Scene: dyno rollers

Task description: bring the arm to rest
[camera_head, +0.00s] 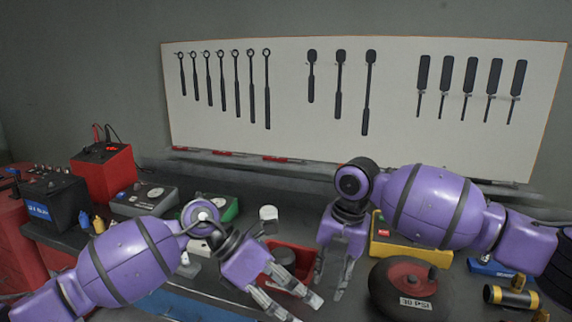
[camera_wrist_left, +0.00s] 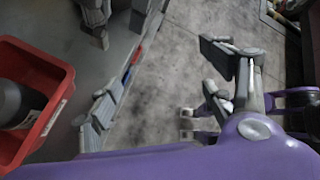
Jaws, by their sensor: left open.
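My left gripper (camera_head: 292,296) reaches in from the left over the front of the bench, its fingers spread and empty. In the left wrist view its two fingers (camera_wrist_left: 165,92) stand wide apart with only grey floor between them. My right gripper (camera_head: 333,277) points down just right of it, with a gap between its fingers and nothing seen in them. Part of it also shows at the top of the left wrist view (camera_wrist_left: 112,18). The two grippers are close together but look apart.
A red bin (camera_wrist_left: 62,92) holding a dark cylinder lies beside my left gripper. A round black 30 PSI item (camera_head: 387,290) and a yellow case (camera_head: 440,257) sit right of my right gripper. A tool board (camera_head: 290,150) hangs behind. A black battery (camera_head: 60,207) stands far left.

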